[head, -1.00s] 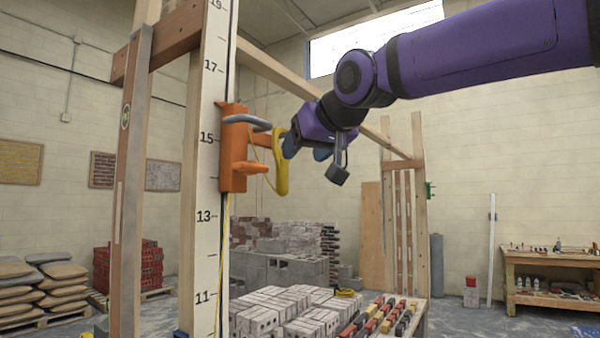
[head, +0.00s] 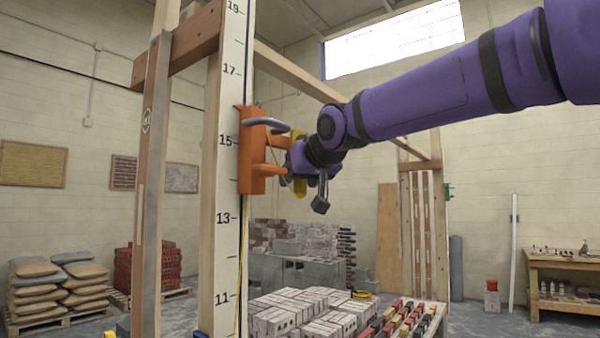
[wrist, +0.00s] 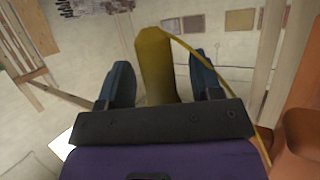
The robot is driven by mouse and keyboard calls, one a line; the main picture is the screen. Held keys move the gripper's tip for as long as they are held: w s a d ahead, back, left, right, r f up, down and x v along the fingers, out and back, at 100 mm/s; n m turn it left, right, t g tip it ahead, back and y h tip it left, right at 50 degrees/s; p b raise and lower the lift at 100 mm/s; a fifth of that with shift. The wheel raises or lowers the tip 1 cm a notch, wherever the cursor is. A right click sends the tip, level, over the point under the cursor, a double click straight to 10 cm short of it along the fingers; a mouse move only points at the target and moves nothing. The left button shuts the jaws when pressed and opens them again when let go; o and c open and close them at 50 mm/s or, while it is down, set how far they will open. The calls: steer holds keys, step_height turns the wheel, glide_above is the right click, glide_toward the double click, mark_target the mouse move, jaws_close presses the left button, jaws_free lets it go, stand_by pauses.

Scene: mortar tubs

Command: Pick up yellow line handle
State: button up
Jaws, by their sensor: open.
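The yellow line handle (head: 299,188) is beside the orange bracket on the numbered post, mostly hidden behind my gripper in the head view. In the wrist view the yellow handle (wrist: 156,75) stands between my two blue fingers, with a gap showing on each side. A thin yellow line runs from its top to the right. My gripper (wrist: 162,85) is open around the handle. It also shows in the head view (head: 290,178), close to the bracket.
The orange bracket (head: 252,150) with a grey curved hook is fixed to the numbered white post (head: 229,200); it is also at the right edge of the wrist view (wrist: 300,145). Wooden frame posts stand around it. A brick stack (head: 305,310) lies below.

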steer(key=c, duration=1)
steer(key=shift+r, duration=0.2)
steer(key=shift+r, duration=0.2)
steer(key=s+d, duration=1.1)
steer(key=d, duration=0.3)
